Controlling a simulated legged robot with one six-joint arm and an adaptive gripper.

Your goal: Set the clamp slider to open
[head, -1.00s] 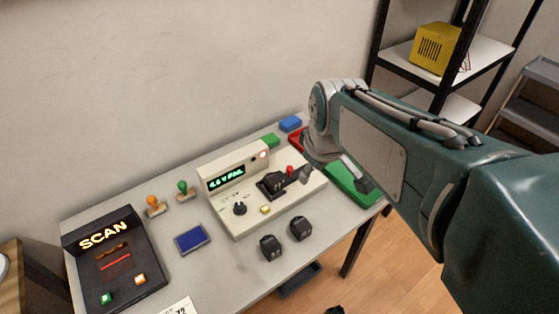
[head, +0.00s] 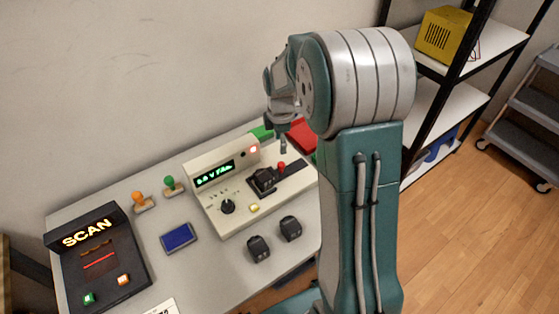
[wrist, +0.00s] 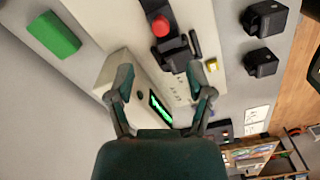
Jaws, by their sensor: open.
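A cream test device (head: 215,205) stands on the grey table, with a lit green display. On its right part is a black clamp (head: 263,181) with a red knob (head: 281,167) beside it. The wrist view also shows the black clamp (wrist: 176,54) and red knob (wrist: 160,26) beyond my fingers. I cannot tell the slider's setting. My gripper (head: 283,143) hangs above the back right of the device, apart from the clamp. In the wrist view my gripper (wrist: 162,80) has its fingers spread, with nothing between them.
Two black blocks (head: 289,229) sit in front of the device. A green block (head: 262,133) and red tray (head: 302,136) lie behind. A shelf stands right.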

